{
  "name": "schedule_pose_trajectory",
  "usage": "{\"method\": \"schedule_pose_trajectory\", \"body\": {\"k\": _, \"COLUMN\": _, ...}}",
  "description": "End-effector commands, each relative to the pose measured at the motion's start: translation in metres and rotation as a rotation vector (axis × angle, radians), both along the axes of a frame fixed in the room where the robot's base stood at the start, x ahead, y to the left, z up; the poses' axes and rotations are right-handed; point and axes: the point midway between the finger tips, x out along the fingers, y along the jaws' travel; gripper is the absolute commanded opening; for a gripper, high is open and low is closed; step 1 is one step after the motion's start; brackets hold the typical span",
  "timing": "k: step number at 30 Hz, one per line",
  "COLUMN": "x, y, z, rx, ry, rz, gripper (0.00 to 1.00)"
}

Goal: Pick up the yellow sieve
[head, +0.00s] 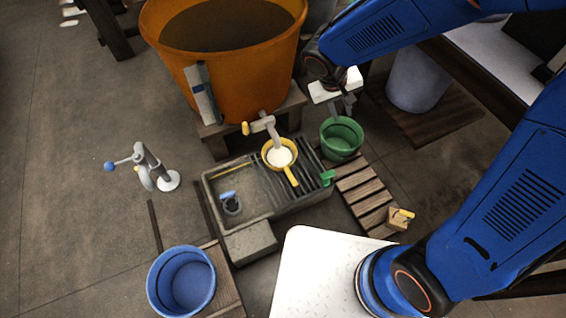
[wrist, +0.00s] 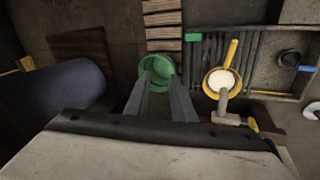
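The yellow sieve (head: 267,153) sits on the dark ribbed part of the grey stone sink (head: 238,243), under the tap (head: 263,125) of the orange tub. Its bowl shows a pale inside and its handle points toward the front right. In the wrist view the yellow sieve (wrist: 232,54) lies to the right of my gripper. My gripper (head: 345,104) is above and behind the green bucket (head: 341,139). In the wrist view the two fingers of my gripper (wrist: 166,78) stand apart with nothing between them, and the green bucket (wrist: 157,66) is beyond their tips.
The large orange tub (head: 232,65) stands behind the sink. A wooden slatted rack (head: 362,190) runs along the sink's right side. A blue bucket (head: 164,283) is at the front left, and a grey clamp-like stand (head: 168,181) is on the floor at left.

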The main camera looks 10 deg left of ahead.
Motion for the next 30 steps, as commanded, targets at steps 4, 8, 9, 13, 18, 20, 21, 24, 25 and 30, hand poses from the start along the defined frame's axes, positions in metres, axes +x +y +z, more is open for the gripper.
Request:
{"method": "schedule_pose_trajectory", "body": {"k": 4, "x": -0.002, "y": 0.045, "z": -0.04, "rx": -0.047, "ry": 0.005, "rz": 0.069, "gripper": 0.23}}
{"method": "schedule_pose_trajectory", "body": {"k": 8, "x": -0.009, "y": 0.083, "z": -0.075, "rx": -0.084, "ry": 0.002, "rz": 0.126, "gripper": 0.23}}
{"method": "schedule_pose_trajectory", "body": {"k": 9, "x": -0.012, "y": 0.094, "z": -0.087, "rx": -0.093, "ry": 0.002, "rz": 0.145, "gripper": 0.23}}
{"method": "schedule_pose_trajectory", "body": {"k": 13, "x": -0.025, "y": 0.129, "z": -0.125, "rx": -0.128, "ry": -0.004, "rz": 0.206, "gripper": 0.23}}
{"method": "schedule_pose_trajectory", "body": {"k": 18, "x": -0.049, "y": 0.17, "z": -0.177, "rx": -0.165, "ry": -0.011, "rz": 0.285, "gripper": 0.23}}
{"method": "schedule_pose_trajectory", "body": {"k": 20, "x": -0.058, "y": 0.181, "z": -0.193, "rx": -0.177, "ry": -0.014, "rz": 0.309, "gripper": 0.23}}
{"method": "schedule_pose_trajectory", "body": {"k": 21, "x": -0.063, "y": 0.187, "z": -0.203, "rx": -0.182, "ry": -0.017, "rz": 0.322, "gripper": 0.23}}
{"method": "schedule_pose_trajectory", "body": {"k": 24, "x": -0.074, "y": 0.199, "z": -0.222, "rx": -0.193, "ry": -0.02, "rz": 0.351, "gripper": 0.23}}
{"method": "schedule_pose_trajectory", "body": {"k": 25, "x": -0.077, "y": 0.202, "z": -0.226, "rx": -0.196, "ry": -0.021, "rz": 0.357, "gripper": 0.23}}
{"method": "schedule_pose_trajectory", "body": {"k": 30, "x": -0.085, "y": 0.209, "z": -0.242, "rx": -0.203, "ry": -0.025, "rz": 0.378, "gripper": 0.23}}
